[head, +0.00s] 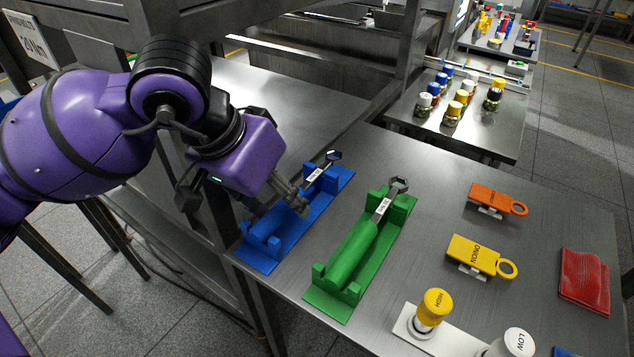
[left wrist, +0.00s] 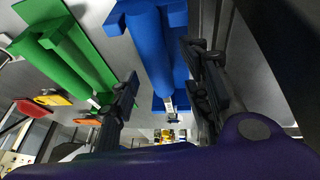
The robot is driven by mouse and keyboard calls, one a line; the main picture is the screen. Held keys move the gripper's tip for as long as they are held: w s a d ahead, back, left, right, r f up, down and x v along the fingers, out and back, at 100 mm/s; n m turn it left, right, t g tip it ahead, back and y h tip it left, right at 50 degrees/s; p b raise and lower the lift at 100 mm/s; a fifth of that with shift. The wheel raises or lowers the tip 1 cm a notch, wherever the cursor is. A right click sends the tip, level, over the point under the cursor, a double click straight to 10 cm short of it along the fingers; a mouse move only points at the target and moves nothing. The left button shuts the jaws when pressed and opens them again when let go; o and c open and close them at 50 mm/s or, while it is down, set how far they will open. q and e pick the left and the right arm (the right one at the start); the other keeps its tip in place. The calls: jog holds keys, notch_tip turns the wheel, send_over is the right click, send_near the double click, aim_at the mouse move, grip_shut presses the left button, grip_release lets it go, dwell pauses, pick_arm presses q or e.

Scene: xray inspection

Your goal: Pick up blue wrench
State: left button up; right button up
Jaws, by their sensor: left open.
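The blue wrench (head: 317,175) lies in the blue holder (head: 337,182), its silver head towards the back and a white label on its shaft. In the left wrist view the wrench's blue handle (left wrist: 152,50) shows between the fingers. My left gripper (head: 288,198) is open just above the wrench's middle and hides part of it. In the left wrist view the gripper (left wrist: 160,75) has one finger on each side of the wrench, apart from it as far as I can tell. My right gripper is in neither view.
A green wrench (head: 385,205) in a green holder (head: 333,305) lies close to the right. Orange (head: 490,195) and yellow (head: 475,253) tags, a red cloth (head: 584,280) and yellow (head: 433,305) and white (head: 515,343) knobs lie further right. A metal frame post stands left of the table.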

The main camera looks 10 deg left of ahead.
pick_arm(q)
jog(key=shift+f, duration=0.1)
jog(key=shift+c, duration=0.4)
grip_shut()
